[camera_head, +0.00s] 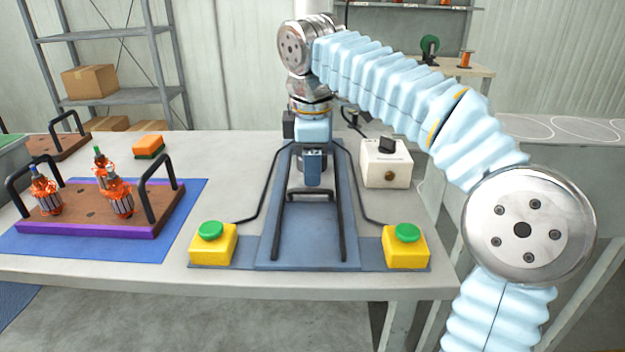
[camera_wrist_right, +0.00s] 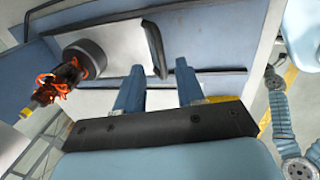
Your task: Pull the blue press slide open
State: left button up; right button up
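The blue press slide (camera_head: 308,249) lies flat on the table between two yellow button boxes, with a black handle (camera_head: 342,236) standing on it. My right gripper (camera_head: 312,183) comes down from above, just behind the handle's crossbar. In the right wrist view the two blue fingers (camera_wrist_right: 160,70) are apart, with nothing visible gripped between them. Dark bars show near the fingers; whether they touch is hard to tell. An armature with orange windings (camera_wrist_right: 62,82) sits in a grey round holder (camera_wrist_right: 85,60); in the head view my arm hides this area. My left gripper is out of view.
Yellow boxes with green buttons stand left (camera_head: 212,245) and right (camera_head: 406,247) of the slide. A white switch box (camera_head: 386,166) is at the back right. A tray (camera_head: 90,228) with three armatures and black handles is at left. An orange-green block (camera_head: 149,146) lies behind it.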

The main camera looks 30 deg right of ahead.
aim_at(313, 189)
jog(key=shift+w+d+f, duration=0.1)
jog(key=shift+w+f, duration=0.1)
jog(key=shift+f, duration=0.85)
jog(key=shift+w+d+f, duration=0.1)
jog(key=shift+w+f, duration=0.05)
jog(key=shift+f, duration=0.85)
grip_shut()
